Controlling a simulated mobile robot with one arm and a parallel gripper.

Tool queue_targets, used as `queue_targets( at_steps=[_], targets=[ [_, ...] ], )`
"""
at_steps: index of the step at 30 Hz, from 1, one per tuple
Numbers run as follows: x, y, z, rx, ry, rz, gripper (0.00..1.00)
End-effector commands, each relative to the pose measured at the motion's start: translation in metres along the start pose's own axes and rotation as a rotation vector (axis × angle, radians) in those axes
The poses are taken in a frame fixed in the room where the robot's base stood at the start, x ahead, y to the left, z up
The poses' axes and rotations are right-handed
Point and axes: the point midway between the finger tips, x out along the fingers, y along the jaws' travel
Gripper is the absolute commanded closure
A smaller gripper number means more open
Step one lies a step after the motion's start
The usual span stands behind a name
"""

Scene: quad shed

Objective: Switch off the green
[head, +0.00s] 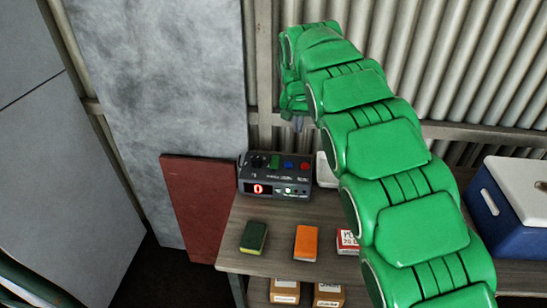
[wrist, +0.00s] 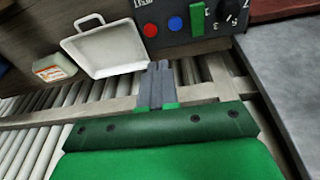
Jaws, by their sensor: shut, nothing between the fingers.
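A dark control box (head: 276,186) stands at the back left of the bench. Its top carries a green switch (head: 275,161), a blue button (head: 288,164), a red button (head: 304,166) and a black knob (head: 257,161). In the wrist view the green switch (wrist: 197,19) is a raised block between the knob (wrist: 229,12) and the blue button (wrist: 175,24). My gripper (wrist: 158,75) is shut and empty, apart from the box. In the head view my gripper (head: 297,122) is above the box, mostly hidden by my green arm.
A white tray-like container (wrist: 105,48) is beside the box. A green-topped block (head: 253,238), an orange block (head: 306,243) and a red-and-white package (head: 347,241) lie on the bench (head: 280,262). A blue cooler (head: 505,215) is at right. A corrugated wall is behind.

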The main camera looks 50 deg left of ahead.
Motion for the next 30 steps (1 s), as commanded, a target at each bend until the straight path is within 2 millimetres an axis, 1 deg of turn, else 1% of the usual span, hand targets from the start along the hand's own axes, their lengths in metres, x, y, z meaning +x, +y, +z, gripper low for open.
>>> queue_targets(
  at_steps=[1,3,6,9,14,24,27,30],
  targets=[
    [0.007,-0.017,0.001,-0.017,-0.001,-0.009,1.0],
    [0.01,-0.035,0.002,-0.034,0.004,-0.02,1.0],
    [0.012,-0.056,0.002,-0.053,0.011,-0.034,1.0],
    [0.015,-0.069,0.004,-0.065,0.012,-0.042,1.0],
    [0.017,-0.077,0.005,-0.071,0.013,-0.047,1.0],
    [0.018,-0.077,0.004,-0.071,0.014,-0.047,1.0],
    [0.023,-0.077,0.004,-0.071,0.014,-0.048,1.0],
    [0.034,-0.078,0.004,-0.071,0.014,-0.048,1.0]
  ],
)
